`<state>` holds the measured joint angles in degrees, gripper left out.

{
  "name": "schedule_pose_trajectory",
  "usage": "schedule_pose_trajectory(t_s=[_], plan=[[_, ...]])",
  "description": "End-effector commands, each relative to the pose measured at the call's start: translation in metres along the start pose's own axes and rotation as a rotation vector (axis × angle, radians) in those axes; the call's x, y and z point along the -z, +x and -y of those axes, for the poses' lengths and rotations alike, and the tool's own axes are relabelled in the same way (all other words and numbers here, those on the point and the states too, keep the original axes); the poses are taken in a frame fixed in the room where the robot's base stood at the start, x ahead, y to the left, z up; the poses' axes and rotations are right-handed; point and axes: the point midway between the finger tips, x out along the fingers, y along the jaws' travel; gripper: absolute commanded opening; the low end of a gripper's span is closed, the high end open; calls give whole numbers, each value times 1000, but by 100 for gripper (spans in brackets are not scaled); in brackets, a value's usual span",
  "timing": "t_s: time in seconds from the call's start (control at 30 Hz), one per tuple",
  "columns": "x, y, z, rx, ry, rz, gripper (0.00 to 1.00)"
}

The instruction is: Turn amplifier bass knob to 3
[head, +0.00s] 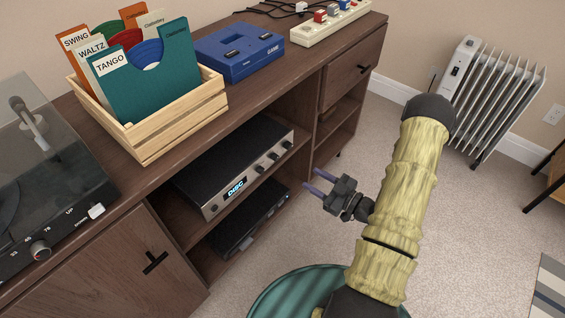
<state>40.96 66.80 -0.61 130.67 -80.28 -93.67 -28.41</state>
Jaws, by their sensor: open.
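The amplifier (235,163) is a dark box with a silver front and a lit blue display reading "DISC". It sits on the upper shelf of an open cabinet bay. Several dark knobs (273,155) run along its front, to the right of the display. Their labels and pointer marks are too small to read, so I cannot tell which is the bass knob or where it is set. My gripper (315,181) is open and empty. It hangs in front of the cabinet, right of and below the knobs, apart from them, with its fingers pointing left toward the shelf.
A second dark device (250,215) lies on the shelf below. The cabinet top (195,128) overhangs the amplifier and carries a record crate (150,145), a blue console (240,50), a power strip (325,27) and a turntable (40,190). A radiator (490,95) stands right. Carpet (455,215) is clear between.

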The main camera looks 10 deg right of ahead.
Motion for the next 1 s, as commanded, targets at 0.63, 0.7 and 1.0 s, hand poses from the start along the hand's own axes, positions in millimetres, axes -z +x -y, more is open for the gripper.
schedule_pose_trajectory(t_s=[0.63,0.7,1.0], plan=[[-1,113,1,3,-4,-2,42],[-1,120,0,2,-3,-1,42],[0,128,0,0,0,0,42]])
